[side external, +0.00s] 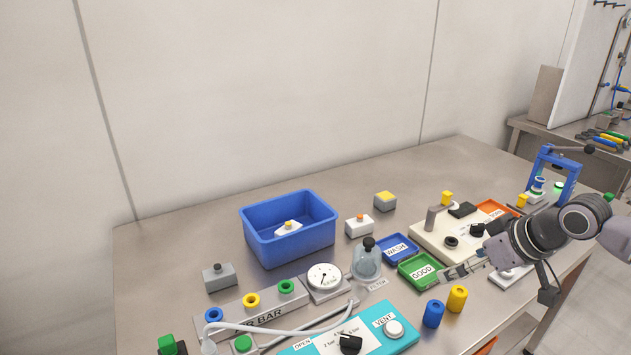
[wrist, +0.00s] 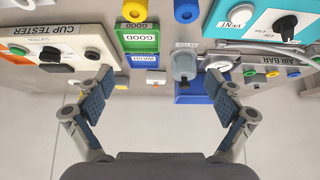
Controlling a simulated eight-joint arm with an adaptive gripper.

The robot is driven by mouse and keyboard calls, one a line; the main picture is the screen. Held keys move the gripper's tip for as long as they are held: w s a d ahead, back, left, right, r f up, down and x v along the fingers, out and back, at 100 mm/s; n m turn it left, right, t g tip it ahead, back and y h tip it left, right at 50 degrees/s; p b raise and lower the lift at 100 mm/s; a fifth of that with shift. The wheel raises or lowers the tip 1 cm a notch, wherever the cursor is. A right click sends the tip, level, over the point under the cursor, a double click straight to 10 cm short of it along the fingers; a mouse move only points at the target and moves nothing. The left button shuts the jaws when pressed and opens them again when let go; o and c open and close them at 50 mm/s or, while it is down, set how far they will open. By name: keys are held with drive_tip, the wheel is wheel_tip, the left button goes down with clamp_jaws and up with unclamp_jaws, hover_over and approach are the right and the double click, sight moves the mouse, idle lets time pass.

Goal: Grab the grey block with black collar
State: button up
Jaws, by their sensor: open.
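A grey block with a dark collar and knob on top (side external: 219,278) stands upright on the table at the left in the side view, behind the air bar (side external: 262,309) and left of the blue bin. I cannot pick it out surely in the wrist view. My gripper (side external: 462,272) is at the right in the side view, over the area by the green GOOD tray, well away from the grey block. In the wrist view my gripper (wrist: 160,94) has its two fingers wide apart with nothing held between them.
The blue bin (side external: 262,241) holds a white block with a yellow top. A white block (side external: 359,226) and a grey yellow-topped block (side external: 385,202) stand right of it. A gauge (side external: 324,277), a filter jar (side external: 367,261) and a teal panel (side external: 300,347) lie between my gripper and the grey block.

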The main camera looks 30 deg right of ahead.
drive_tip(key=w+a+r+g, duration=0.1)
drive_tip(key=w+a+r, duration=0.55)
drive_tip(key=w, duration=0.35)
drive_tip(key=g, duration=0.2)
hover_over(219, 269)
drive_tip(key=s, duration=0.3)
wheel_tip(219, 269, down, 8)
drive_tip(key=shift+x, duration=5.3)
drive_tip(key=shift+s, duration=0.15)
drive_tip(key=c, duration=1.3)
